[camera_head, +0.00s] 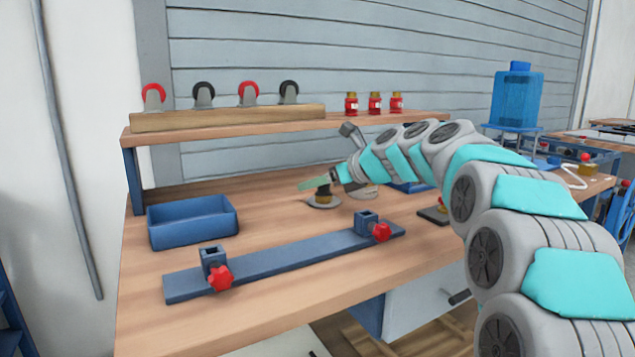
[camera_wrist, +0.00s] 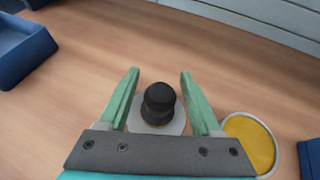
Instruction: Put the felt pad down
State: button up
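A pale round disc with a black knob (camera_wrist: 158,103), which looks like the felt pad, rests on the wooden bench top. It also shows in the head view (camera_head: 323,200), just under my fingers. My gripper (camera_wrist: 159,72) is open, with one green finger on each side of the knob and a visible gap on both sides. In the head view my gripper (camera_head: 306,186) is low over the bench at the knob's top. The pad's lower rim is partly hidden by my gripper body in the wrist view.
A yellow-faced disc (camera_wrist: 250,143) lies close to the right finger. A blue bin (camera_head: 193,222) stands at left. A blue bar with red-knobbed clamps (camera_head: 285,262) lies in front. A raised shelf (camera_head: 290,131) holds rollers and red jars behind. Bench between bin and pad is clear.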

jog(key=shift+r, duration=0.15)
jog(key=v, duration=1.2)
jog(key=shift+p, duration=0.4)
jog(key=shift+s, duration=0.1)
